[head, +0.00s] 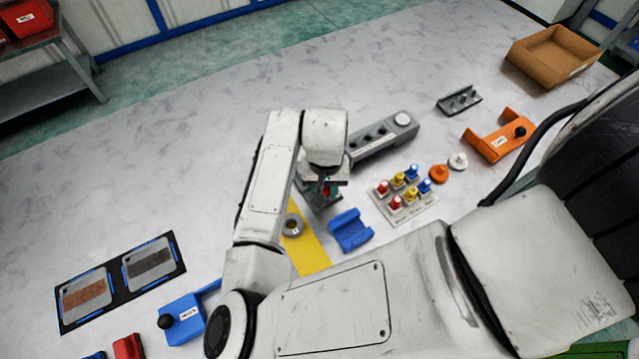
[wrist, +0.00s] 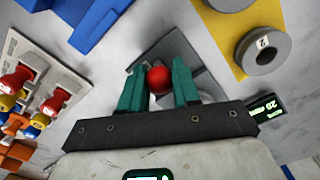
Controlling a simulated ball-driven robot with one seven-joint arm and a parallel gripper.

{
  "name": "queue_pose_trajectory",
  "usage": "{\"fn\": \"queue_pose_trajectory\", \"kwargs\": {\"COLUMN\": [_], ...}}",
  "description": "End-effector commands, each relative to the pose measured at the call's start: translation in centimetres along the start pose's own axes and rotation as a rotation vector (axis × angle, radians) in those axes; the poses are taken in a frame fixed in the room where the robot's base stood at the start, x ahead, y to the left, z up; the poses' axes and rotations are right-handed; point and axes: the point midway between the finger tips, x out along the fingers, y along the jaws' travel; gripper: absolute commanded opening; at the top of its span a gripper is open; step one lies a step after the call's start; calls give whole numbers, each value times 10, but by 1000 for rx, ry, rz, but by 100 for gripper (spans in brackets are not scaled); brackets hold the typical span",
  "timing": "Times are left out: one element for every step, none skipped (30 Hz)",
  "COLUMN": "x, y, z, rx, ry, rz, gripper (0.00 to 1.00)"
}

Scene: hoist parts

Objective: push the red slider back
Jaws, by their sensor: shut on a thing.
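The red slider knob (wrist: 158,80) is a round red ball on a dark grey block (wrist: 178,48) in the wrist view. My gripper (wrist: 157,85) has its two teal fingers shut on the red knob, one on each side. In the head view my gripper (head: 328,189) is over the grey block (head: 322,207), and only a bit of red shows between the fingers. My wrist hides much of the block there, and the slider's track is mostly covered.
A grey ring (head: 292,225) on a yellow strip (head: 310,255) lies left of the block. A blue cradle (head: 350,231) is close in front. A board of coloured knobs (head: 403,193) is to the right, and a long grey bar (head: 384,137) is behind. Free table lies at the far left.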

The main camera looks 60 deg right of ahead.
Motion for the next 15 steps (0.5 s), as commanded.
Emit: {"fn": "queue_pose_trajectory", "kwargs": {"x": [0, 0, 0, 0, 0, 0, 0, 0, 0, 0, 0, 0, 0, 0, 0], "y": [0, -1, -1, -1, -1, -1, -2, -2, -2, -2, -2, -2, -2, -3, -3], "z": [0, -1, -1, -1, -2, -2, -2, -2, -3, -3, -3, -4, -4, -4, -5], "rx": [0, 0, 0, 0, 0, 0, 0, 0, 0, 0, 0, 0, 0, 0, 0], "ry": [0, 0, 0, 0, 0, 0, 0, 1, 1, 1, 1, 1, 1, 1, 1], "rz": [0, -1, -1, -1, -1, -1, -1, -1, -1, -1, -1, -1, -1, -1, -1], "gripper": [12, 12, 12, 12, 12, 12, 12, 12, 12, 12, 12, 12, 12, 12, 12]}}
